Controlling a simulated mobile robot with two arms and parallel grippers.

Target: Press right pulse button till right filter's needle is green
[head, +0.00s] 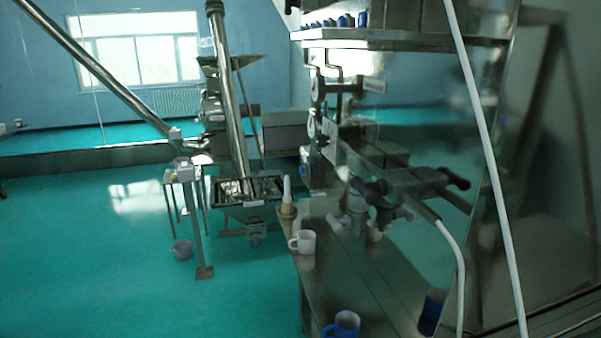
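Two small round dials show on the steel machine at the centre, an upper one (318,89) and a lower one (311,127). I see them at a steep angle, and their needles and colours are too small to read. I cannot make out a pulse button or tell which filter is the right one. Neither of my grippers shows in the head view.
A steel bench (350,285) runs along the machine, with a white mug (303,242) and a blue mug (344,325) on it. A hopper (248,205) and a small stand (183,171) are farther left. Open green floor (100,265) lies at the left.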

